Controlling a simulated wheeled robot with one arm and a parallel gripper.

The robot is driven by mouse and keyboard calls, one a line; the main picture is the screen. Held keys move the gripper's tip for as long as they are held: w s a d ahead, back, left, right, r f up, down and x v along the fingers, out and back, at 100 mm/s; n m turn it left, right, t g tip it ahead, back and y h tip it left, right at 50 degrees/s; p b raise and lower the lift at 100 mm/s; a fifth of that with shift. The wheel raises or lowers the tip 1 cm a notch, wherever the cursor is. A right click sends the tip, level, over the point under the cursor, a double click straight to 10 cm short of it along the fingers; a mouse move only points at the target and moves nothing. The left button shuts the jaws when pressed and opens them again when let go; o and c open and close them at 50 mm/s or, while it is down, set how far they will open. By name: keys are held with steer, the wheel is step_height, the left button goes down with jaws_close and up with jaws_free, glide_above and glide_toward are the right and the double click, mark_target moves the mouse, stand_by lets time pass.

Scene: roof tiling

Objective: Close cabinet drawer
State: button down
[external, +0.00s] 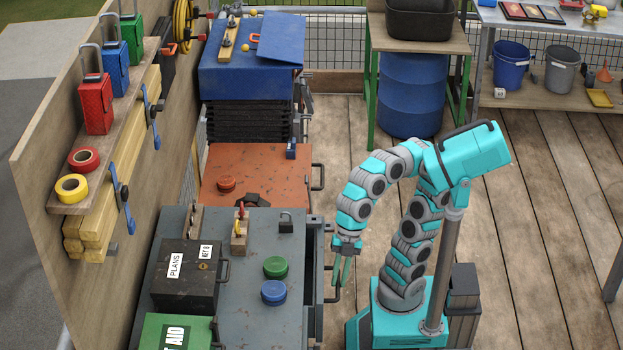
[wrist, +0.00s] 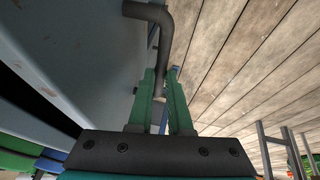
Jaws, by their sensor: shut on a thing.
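The grey cabinet (external: 240,318) stands at the lower middle of the external view, its drawer side facing right. A dark gap shows along its right edge, and a drawer seems to stand out a little there. My gripper (external: 341,272) points down beside this right side. In the wrist view, the green fingers of my gripper (wrist: 162,88) are shut on a dark bent drawer handle (wrist: 164,42). The handle runs between the fingers and joins a grey-blue front panel (wrist: 90,50) at the left. The drawer's inside is mostly hidden.
On the cabinet top are a black box (external: 183,278), a green puck (external: 276,266), a blue puck (external: 273,292) and a padlock (external: 286,222). An orange cabinet (external: 270,170) stands behind. The plank floor (external: 530,230) right of my base is mostly clear.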

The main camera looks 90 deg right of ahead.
steer(key=c, duration=0.8)
jaws_free()
steer(key=shift+c, duration=0.2)
steer(key=shift+r, duration=0.1)
steer(key=v, duration=0.7)
steer(key=shift+r, duration=0.25)
steer(key=shift+s+d, duration=0.1)
steer(key=shift+d, duration=0.05)
